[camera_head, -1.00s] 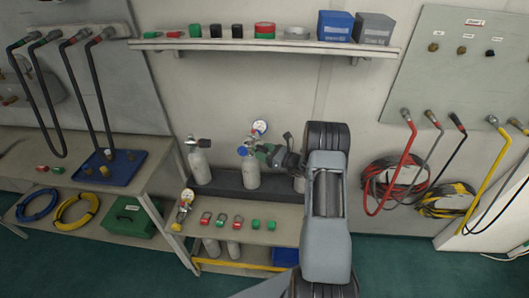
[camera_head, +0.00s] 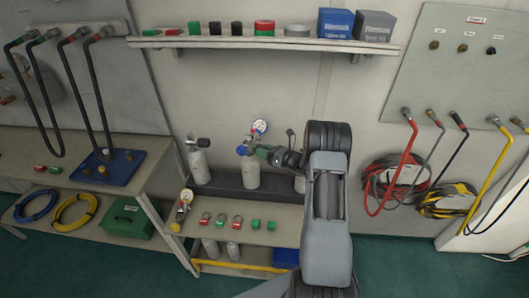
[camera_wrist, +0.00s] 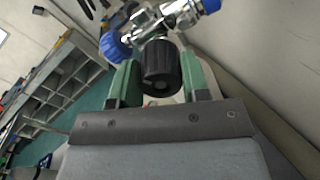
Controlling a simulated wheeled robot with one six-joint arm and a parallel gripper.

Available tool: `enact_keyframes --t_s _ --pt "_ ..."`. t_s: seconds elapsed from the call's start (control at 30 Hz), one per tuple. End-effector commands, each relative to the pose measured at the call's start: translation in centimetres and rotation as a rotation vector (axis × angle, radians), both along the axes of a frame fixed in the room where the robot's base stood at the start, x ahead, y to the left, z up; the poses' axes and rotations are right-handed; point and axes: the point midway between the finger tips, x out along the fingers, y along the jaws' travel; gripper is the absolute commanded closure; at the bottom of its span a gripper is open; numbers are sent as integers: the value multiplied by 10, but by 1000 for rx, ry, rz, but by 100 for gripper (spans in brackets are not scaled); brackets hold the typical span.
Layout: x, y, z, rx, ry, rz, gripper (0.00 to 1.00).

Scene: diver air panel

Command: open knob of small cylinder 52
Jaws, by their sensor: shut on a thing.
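Small grey cylinders stand in a dark rack against the wall; no number is readable on them. The middle cylinder (camera_head: 251,176) carries a chrome valve with a blue part (camera_head: 242,150) and a round gauge (camera_head: 260,126). My gripper (camera_head: 262,152) is at the right side of this valve. In the wrist view, the black ribbed knob (camera_wrist: 161,66) sits between my two green fingers, and my gripper is shut on it. The chrome valve body (camera_wrist: 150,22) and blue parts show just beyond the knob.
Another cylinder (camera_head: 199,167) stands to the left; one at the right is partly hidden by my arm. A low bench (camera_head: 270,238) with red and green fittings is in front. A shelf (camera_head: 225,43) with boxes runs above. Hoses hang at both sides.

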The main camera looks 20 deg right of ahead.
Motion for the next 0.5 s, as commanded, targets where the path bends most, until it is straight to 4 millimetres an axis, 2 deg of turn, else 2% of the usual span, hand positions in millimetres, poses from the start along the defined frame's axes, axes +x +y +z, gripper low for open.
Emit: enact_keyframes --t_s 0.17,0.2,0.43,0.5 --pt "0 0 -1 -2 1 2 81" --pt "0 0 -1 -2 1 2 55" --pt "0 0 0 -2 -1 0 33" --pt "0 0 0 -2 -1 0 31"
